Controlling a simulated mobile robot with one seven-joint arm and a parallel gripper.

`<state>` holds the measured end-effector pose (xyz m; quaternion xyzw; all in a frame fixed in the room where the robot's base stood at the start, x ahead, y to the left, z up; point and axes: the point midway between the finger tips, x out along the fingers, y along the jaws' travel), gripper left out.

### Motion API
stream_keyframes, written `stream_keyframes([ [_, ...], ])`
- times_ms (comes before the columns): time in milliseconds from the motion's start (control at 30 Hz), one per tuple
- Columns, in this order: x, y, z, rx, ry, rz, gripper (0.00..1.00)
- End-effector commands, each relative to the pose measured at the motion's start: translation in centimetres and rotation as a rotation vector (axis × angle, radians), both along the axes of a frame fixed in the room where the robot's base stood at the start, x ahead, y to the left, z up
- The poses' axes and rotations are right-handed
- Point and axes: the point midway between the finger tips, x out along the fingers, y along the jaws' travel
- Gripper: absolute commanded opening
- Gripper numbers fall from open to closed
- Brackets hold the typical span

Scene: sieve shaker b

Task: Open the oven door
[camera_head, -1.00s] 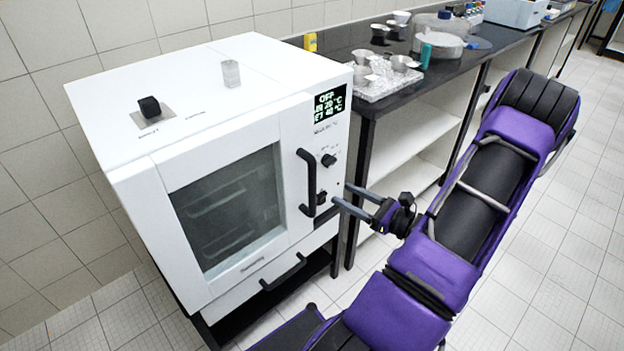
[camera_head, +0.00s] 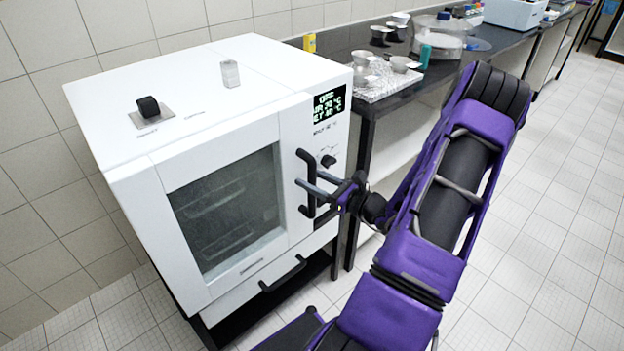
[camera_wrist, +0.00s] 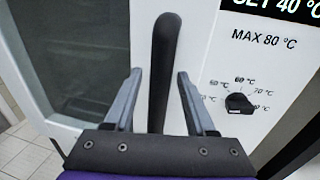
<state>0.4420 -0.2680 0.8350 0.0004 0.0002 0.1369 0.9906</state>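The white oven (camera_head: 225,140) stands at the left with its glass-windowed door (camera_head: 230,210) shut. The black vertical door handle (camera_head: 305,168) is on the right part of the door. My gripper (camera_head: 304,183) is at the handle. In the wrist view the fingers (camera_wrist: 157,95) are apart, one on each side of the handle (camera_wrist: 163,65), with gaps on both sides. The oven window (camera_wrist: 70,55) is at the left of that view.
A temperature knob (camera_head: 328,160) and a display (camera_head: 329,104) are right of the handle; the knob (camera_wrist: 238,103) lies close to the right finger in the wrist view. A black-topped bench (camera_head: 385,103) with metal cups stands right of the oven. A lower handle (camera_head: 284,274) is below the door.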

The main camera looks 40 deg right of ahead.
Motion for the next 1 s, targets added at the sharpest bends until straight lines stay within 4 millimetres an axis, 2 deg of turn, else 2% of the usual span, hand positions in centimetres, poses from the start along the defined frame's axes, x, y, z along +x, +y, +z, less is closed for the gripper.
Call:
stream_keyframes([
  [33, -0.01, 0.0, 0.0, 0.0, 0.0, 0.0, 0.45],
  [200, -0.03, 0.0, -0.01, 0.0, 0.0, 0.0, 0.14],
  [300, -0.04, -0.01, -0.01, 0.0, 0.0, 0.0, 0.0],
  [1000, -0.05, -0.01, -0.01, 0.0, 0.0, 0.0, 0.0],
])
